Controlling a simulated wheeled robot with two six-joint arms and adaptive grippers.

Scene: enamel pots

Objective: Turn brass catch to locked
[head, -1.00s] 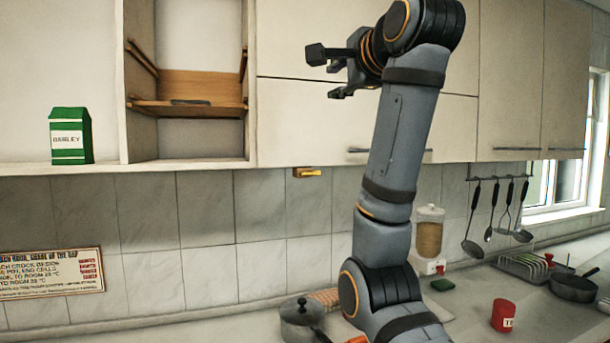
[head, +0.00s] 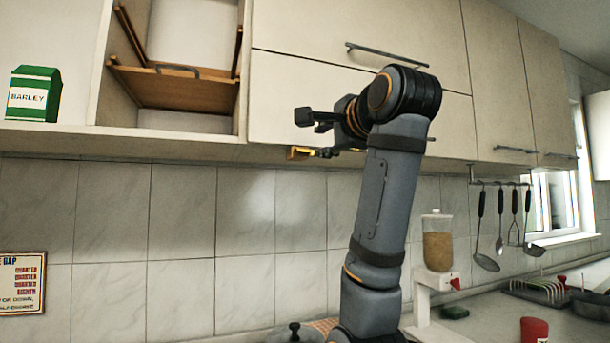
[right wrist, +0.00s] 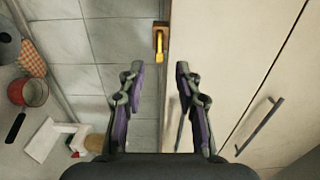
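The brass catch (head: 300,153) is a small yellow lever on a wooden block at the lower edge of the wall cabinet. In the right wrist view its lever (right wrist: 160,47) points down the picture, beyond the fingertips and between their lines. My right gripper (head: 312,134) is open and empty, just right of the catch in the head view. In the right wrist view its two fingers (right wrist: 159,70) are apart, with a gap between them and the catch. The lower finger looks close to the catch in the head view; I cannot tell whether it touches. My left gripper is out of view.
The closed cabinet door (head: 285,95) is right beside my right gripper. A green barley carton (head: 35,98) stands on the shelf at left. A grain dispenser (head: 437,245), hanging utensils and a lidded pot (head: 294,334) are lower down. The tiled wall below the catch is clear.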

